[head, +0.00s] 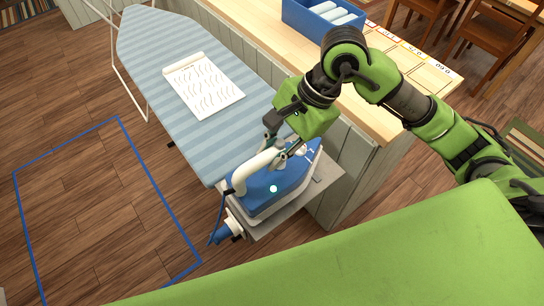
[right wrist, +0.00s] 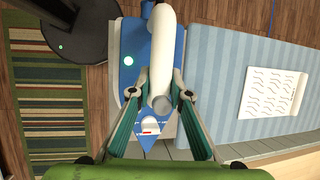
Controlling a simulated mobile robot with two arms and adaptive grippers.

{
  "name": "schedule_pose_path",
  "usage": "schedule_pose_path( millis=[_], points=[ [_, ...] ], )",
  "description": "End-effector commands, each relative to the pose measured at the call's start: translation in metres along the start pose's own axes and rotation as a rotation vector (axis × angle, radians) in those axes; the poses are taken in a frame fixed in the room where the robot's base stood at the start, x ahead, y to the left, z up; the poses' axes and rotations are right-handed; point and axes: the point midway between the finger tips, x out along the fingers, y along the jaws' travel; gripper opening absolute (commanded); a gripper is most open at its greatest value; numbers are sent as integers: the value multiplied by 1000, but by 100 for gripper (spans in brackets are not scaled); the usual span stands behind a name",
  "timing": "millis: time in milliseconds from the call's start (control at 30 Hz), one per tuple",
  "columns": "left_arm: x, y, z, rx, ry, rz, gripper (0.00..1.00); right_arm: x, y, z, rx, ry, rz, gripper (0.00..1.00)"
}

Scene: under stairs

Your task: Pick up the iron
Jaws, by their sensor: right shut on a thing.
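The iron (head: 262,192) has a blue body and a thick white handle. It is at the near end of the striped ironing board (head: 190,75), on or just above a grey rest plate (head: 318,192); I cannot tell if there is a gap. My right gripper (head: 277,146) reaches down from above and is shut on the iron's white handle. In the right wrist view the fingers (right wrist: 161,92) close on both sides of the handle, with the blue iron body (right wrist: 130,75) beneath. The gripper hides part of the handle. My left gripper is not in view.
A sheet with wavy lines (head: 203,85) lies on the board. A wooden counter (head: 262,45) with a blue bin (head: 322,18) runs along the board's right side. A blue outline (head: 157,180) marks clear floor at left. Chairs (head: 490,38) stand at the upper right.

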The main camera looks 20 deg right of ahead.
Motion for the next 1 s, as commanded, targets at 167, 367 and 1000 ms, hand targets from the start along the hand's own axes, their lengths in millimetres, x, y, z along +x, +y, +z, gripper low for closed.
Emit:
schedule_pose_path(
  millis=[167,367,1000],
  points=[
    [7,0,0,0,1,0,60,-17,8,17,-7,-2,-9,0],
    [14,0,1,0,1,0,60,-40,20,41,-8,-3,-11,0],
    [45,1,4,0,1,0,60,-62,63,87,-1,-7,-8,0]
  ],
)
